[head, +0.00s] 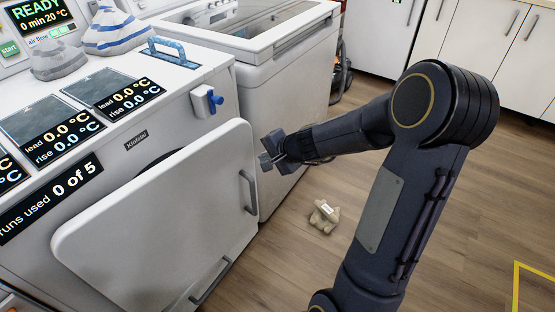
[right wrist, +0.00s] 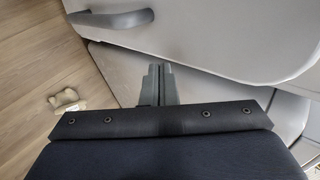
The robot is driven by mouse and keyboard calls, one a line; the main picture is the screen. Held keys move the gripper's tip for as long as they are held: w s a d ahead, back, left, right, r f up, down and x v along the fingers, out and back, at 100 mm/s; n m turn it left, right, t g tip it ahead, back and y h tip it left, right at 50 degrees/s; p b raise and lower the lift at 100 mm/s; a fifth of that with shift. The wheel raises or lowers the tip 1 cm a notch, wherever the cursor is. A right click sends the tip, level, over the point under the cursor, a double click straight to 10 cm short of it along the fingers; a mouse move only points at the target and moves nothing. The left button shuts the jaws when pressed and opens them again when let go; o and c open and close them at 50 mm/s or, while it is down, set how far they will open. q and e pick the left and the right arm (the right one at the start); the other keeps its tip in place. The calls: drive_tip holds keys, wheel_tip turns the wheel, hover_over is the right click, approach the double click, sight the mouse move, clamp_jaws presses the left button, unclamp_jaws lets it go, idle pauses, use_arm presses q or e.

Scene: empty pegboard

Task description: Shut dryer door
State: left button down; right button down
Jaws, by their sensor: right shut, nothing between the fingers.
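The white dryer door (head: 170,215) stands ajar, angled out from the front of the dryer (head: 200,80). Its grey handle (head: 248,192) is near the free right edge. My right gripper (head: 267,158) is shut and empty, just to the right of that edge; I cannot tell whether it touches. In the right wrist view the shut fingers (right wrist: 156,82) point toward the door (right wrist: 225,35), whose handle (right wrist: 118,20) is at the upper left. The door hides most of the dryer's opening. My left gripper is not in view.
A second white machine (head: 275,90) stands behind the dryer to the right. A small beige toy-like object (head: 324,215) lies on the wooden floor (head: 280,265). A striped cloth item (head: 112,30) and a grey one (head: 58,60) sit on the dryer's top.

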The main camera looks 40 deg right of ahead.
drive_tip(key=shift+w+a+r, duration=0.1)
drive_tip(key=shift+w+a, duration=0.1)
drive_tip(key=shift+w, duration=0.45)
drive_tip(key=shift+w+a+r, duration=0.1)
drive_tip(key=shift+w+a, duration=0.05)
drive_tip(key=shift+w, duration=0.45)
drive_tip(key=shift+n+y, duration=0.5)
drive_tip(key=shift+n, duration=0.2)
drive_tip(key=w+p, duration=0.1)
drive_tip(key=w, duration=0.1)
drive_tip(key=w+a+p, duration=0.1)
drive_tip(key=w, duration=0.1)
drive_tip(key=w+p, duration=0.1)
drive_tip(key=w, duration=0.1)
drive_tip(key=shift+w+a, duration=0.1)
drive_tip(key=shift+a, duration=0.15)
drive_tip(key=shift+w+a, duration=0.1)
drive_tip(key=shift+w, duration=0.25)
drive_tip(key=shift+f, duration=0.1)
